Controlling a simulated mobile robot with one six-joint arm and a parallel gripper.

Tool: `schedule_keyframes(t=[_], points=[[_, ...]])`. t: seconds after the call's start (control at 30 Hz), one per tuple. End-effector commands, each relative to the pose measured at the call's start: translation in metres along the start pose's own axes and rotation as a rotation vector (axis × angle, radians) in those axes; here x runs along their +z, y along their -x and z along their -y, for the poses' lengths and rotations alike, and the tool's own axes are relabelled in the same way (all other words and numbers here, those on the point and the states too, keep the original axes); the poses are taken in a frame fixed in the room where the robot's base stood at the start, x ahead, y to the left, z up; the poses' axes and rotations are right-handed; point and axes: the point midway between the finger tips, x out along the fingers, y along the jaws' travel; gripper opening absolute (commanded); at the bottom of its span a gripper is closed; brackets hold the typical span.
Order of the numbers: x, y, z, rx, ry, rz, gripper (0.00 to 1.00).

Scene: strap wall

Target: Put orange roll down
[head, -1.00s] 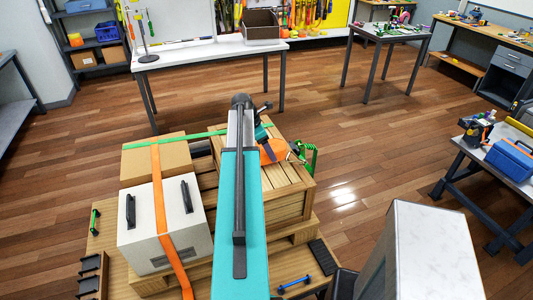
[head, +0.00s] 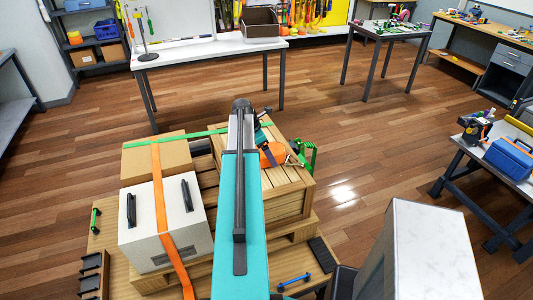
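The orange roll (head: 273,154) is at the top of the wooden crate (head: 272,205), just right of my teal arm. It appears to rest on the slats, but contact is hard to judge. My gripper (head: 264,137) is at the arm's far end, close behind the roll. The arm covers much of it, and its fingertips are too small and hidden to show whether they are open or touching the roll.
A green ratchet (head: 307,156) sits at the crate's right edge beside the roll. A green strap (head: 205,133) crosses a cardboard box (head: 140,162). An orange strap (head: 160,200) runs over a white case (head: 140,235).

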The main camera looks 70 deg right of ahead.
Motion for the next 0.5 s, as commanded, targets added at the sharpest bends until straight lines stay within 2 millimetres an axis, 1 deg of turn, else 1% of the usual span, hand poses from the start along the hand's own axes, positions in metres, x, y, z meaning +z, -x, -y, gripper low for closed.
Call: schedule_keyframes(t=[0.33, 0.5], points=[[0.001, 0.004, 0.0, 0.0, 0.0, 0.0, 0.9], [0.0, 0.014, 0.0, 0.001, 0.0, 0.0, 0.9]])
